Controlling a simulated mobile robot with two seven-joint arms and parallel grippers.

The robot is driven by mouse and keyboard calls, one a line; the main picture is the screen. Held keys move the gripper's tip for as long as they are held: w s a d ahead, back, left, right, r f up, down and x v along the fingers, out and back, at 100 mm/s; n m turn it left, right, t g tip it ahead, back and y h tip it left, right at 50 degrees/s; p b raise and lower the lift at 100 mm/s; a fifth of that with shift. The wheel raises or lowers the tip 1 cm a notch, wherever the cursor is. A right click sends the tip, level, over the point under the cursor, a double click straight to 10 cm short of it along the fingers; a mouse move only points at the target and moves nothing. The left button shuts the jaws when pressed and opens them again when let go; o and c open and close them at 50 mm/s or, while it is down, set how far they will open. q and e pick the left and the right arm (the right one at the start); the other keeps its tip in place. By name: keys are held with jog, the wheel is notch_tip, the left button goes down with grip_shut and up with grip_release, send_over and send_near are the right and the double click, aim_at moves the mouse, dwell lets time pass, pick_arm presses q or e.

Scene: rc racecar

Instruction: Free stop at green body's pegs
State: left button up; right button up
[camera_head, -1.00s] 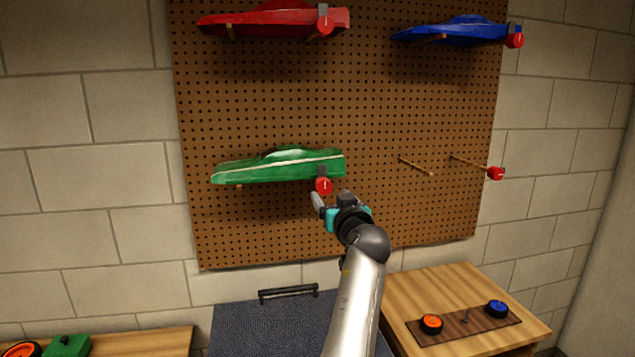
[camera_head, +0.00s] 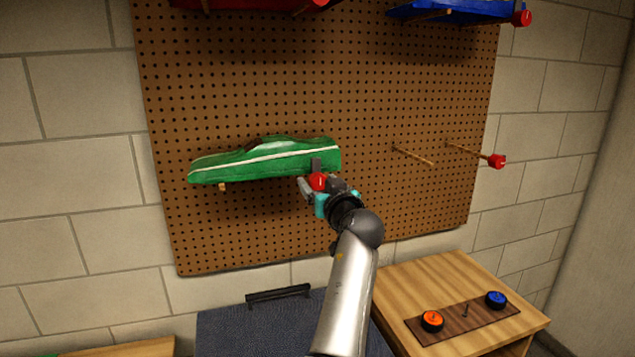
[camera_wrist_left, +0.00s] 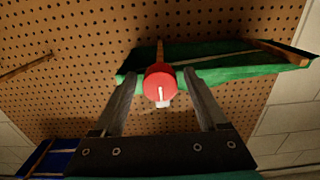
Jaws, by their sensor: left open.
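The green car body (camera_head: 265,160) rests on pegs on the pegboard in the head view. It also shows in the left wrist view (camera_wrist_left: 220,72), along with the pegs under it. A red round stop (camera_head: 318,181) with a white mark sits at the end of the right-hand peg, in front of the body. My left gripper (camera_head: 318,186) is at the stop. In the left wrist view its open fingers (camera_wrist_left: 158,78) stand on either side of the red stop (camera_wrist_left: 160,84), with a small gap at each side. My right gripper is not in view.
A brown pegboard (camera_head: 400,210) covers the wall. Two bare pegs, one with a red stop (camera_head: 497,161), stick out at right. Red (camera_head: 250,4) and blue (camera_head: 455,11) bodies hang above. Below are a dark blue surface (camera_head: 250,325) and a wooden table (camera_head: 460,275) with wheels.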

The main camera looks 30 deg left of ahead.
pick_arm(q)
jog(key=shift+c, duration=0.8)
grip_shut()
